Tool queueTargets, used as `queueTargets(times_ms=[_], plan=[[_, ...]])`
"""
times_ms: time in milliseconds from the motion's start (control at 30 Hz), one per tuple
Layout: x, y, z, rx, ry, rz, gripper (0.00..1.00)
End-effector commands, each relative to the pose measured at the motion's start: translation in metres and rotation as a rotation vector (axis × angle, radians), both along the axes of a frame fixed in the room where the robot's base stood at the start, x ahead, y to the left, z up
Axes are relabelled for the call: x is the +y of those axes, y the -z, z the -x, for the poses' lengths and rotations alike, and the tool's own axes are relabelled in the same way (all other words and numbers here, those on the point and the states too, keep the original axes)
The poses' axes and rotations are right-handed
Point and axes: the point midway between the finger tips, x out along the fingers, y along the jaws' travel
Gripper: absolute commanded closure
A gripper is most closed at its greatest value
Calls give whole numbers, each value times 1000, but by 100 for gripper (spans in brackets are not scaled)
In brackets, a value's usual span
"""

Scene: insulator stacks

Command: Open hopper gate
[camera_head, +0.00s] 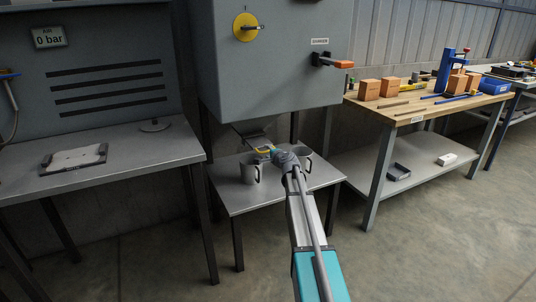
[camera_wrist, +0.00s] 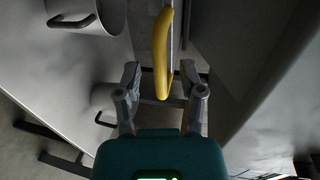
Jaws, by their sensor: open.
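The grey hopper (camera_head: 265,60) hangs above a small metal table. Under it, a slanted metal piece (camera_head: 252,134) shows, probably part of the gate. In the wrist view a yellow handle (camera_wrist: 162,45) reaches down between my gripper's two fingers, beside a thin metal edge. My gripper (camera_wrist: 160,78) is open, with visible gaps between the handle and both fingers. In the head view my gripper (camera_head: 263,150) is small, under the hopper, beside a yellow bit that is likely the handle. My wrist hides part of this area.
Two grey mugs stand on the small table, the left one (camera_head: 249,170) and the right one (camera_head: 304,158), close to my gripper. The hopper front carries a yellow dial (camera_head: 246,27) and an orange-handled lever (camera_head: 333,62). A wooden workbench (camera_head: 400,112) stands at the right.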

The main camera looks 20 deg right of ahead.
Motion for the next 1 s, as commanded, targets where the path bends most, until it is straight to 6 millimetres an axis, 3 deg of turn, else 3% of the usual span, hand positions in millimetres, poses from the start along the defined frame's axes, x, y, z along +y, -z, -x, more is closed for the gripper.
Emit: queueTargets(times_ms=[167, 500, 567, 800, 1000], plan=[[1, 3, -11, 0, -1, 0, 49], [1, 3, -12, 0, -1, -1, 49], [1, 3, -12, 0, -1, -1, 56], [1, 3, -12, 0, -1, 0, 100], [2, 3, -12, 0, -1, 0, 100]])
